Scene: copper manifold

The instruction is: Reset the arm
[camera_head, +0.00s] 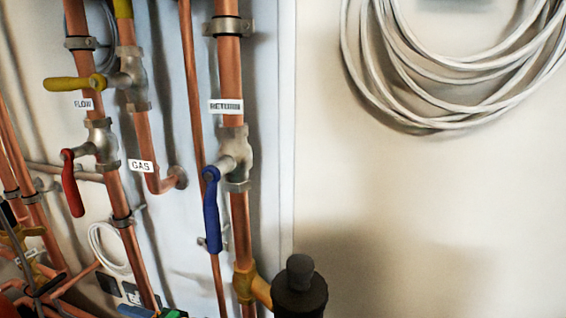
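Neither of my grippers can be made out in the head view. Copper pipes with valves run down a white panel on the left. The yellow lever (74,84) sits level on the GAS pipe. The red lever (73,183) hangs down, slightly tilted, on the FLOW pipe. The blue lever (212,211) points down along the RETURN pipe (229,81).
A coil of white cable (440,122) hangs at the upper right. A smaller white coil (105,250) hangs low on the left. More pipes and dark parts crowd the lower left corner. The cream wall (450,210) on the right is bare below the cable.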

